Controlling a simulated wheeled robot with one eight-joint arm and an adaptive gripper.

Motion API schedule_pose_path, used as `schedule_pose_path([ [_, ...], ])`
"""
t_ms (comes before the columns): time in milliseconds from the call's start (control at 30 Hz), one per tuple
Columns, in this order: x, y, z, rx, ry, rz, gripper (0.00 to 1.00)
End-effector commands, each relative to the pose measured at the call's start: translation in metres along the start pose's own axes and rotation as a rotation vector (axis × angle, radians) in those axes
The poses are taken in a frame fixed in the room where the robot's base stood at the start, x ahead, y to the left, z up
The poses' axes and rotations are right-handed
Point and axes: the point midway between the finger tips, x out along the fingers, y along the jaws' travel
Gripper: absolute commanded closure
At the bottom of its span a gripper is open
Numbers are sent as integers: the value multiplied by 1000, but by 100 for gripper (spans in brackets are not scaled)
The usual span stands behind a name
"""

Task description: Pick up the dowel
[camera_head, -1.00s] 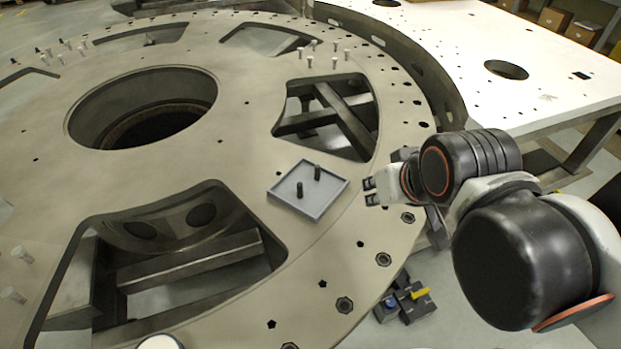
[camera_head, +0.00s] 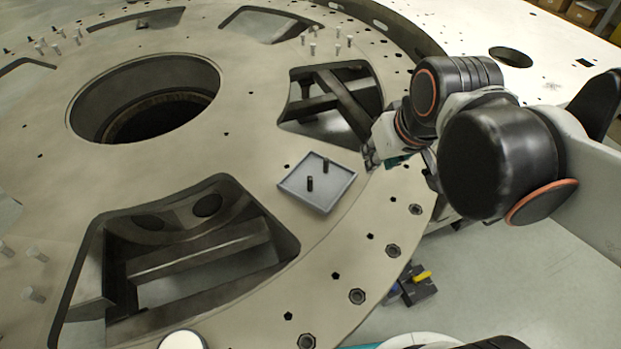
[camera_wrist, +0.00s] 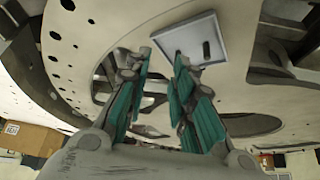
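Two short black dowels stand upright in a shallow grey square tray (camera_head: 336,196) on the turret plate. The nearer dowel (camera_head: 310,184) is left of the tray's middle; the farther dowel (camera_head: 325,166) is near the back corner. My gripper (camera_head: 369,160) is beside the tray's right back corner, apart from both dowels. In the wrist view my gripper (camera_wrist: 161,60) has its teal-padded fingers spread with nothing between them. The tray (camera_wrist: 215,22) lies beyond the right finger, with one dowel (camera_wrist: 206,49) clear in it. The other dowel seems mostly hidden by that finger.
The large round turret plate (camera_head: 240,130) has wide cutouts, one (camera_head: 335,100) behind the tray and one (camera_head: 190,250) at front left. Several light pins (camera_head: 312,48) stand at the back. A white table (camera_head: 540,80) is at back right.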

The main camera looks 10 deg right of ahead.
Motion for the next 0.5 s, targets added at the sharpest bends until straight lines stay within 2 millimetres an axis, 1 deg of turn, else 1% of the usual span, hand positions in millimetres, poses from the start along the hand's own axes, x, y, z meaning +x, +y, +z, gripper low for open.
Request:
schedule_pose_path([
  [33, -3, -4, -13, -17, -18, -8, 77],
  [167, -1, -15, -38, -71, -80, -33, 77],
  [367, 13, -37, -73, -159, -178, -76, 77],
  [500, 27, -53, -93, -222, -247, -107, 77],
])
